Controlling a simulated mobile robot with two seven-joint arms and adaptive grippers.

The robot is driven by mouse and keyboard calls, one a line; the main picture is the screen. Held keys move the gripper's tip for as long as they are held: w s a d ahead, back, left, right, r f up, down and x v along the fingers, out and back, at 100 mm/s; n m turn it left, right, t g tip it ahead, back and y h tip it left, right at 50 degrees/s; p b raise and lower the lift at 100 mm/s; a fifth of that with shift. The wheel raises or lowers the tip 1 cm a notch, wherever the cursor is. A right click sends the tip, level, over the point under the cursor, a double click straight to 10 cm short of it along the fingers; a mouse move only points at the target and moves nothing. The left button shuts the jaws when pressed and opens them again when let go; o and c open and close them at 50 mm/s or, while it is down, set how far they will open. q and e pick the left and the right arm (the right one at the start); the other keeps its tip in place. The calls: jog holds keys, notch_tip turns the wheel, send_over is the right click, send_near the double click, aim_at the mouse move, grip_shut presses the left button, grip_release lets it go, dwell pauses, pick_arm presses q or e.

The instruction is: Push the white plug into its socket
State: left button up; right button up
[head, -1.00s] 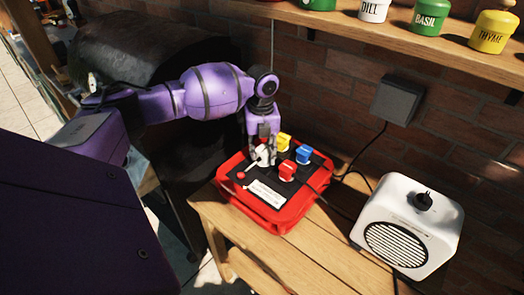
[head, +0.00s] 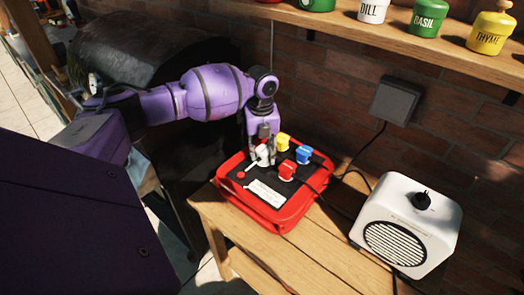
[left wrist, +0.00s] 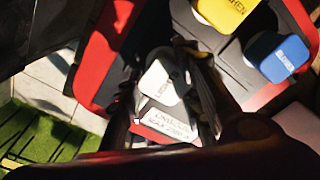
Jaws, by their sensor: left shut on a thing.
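The white plug (head: 263,157) stands at the back left of the black top of a red socket box (head: 231,203). My left gripper (head: 261,153) reaches down from above and is shut on it. In the left wrist view, the labelled white plug (left wrist: 160,84) lies between my two dark fingers (left wrist: 168,92). The plug's underside and its socket are hidden, so I cannot tell how deep it sits. My right gripper is not in view.
Yellow (head: 282,142), blue (head: 303,154) and red (head: 287,170) plugs stand close to the right on the box. A red button (head: 240,175) is at front left. A white heater (head: 407,225) shares the wooden table (head: 318,246). A spice shelf (head: 420,45) hangs above.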

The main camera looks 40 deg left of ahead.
pick_arm(q)
jog(key=shift+f, duration=0.6)
jog(key=o, duration=1.1)
jog(key=shift+o, duration=0.2)
notch_tip(320, 180, up, 12)
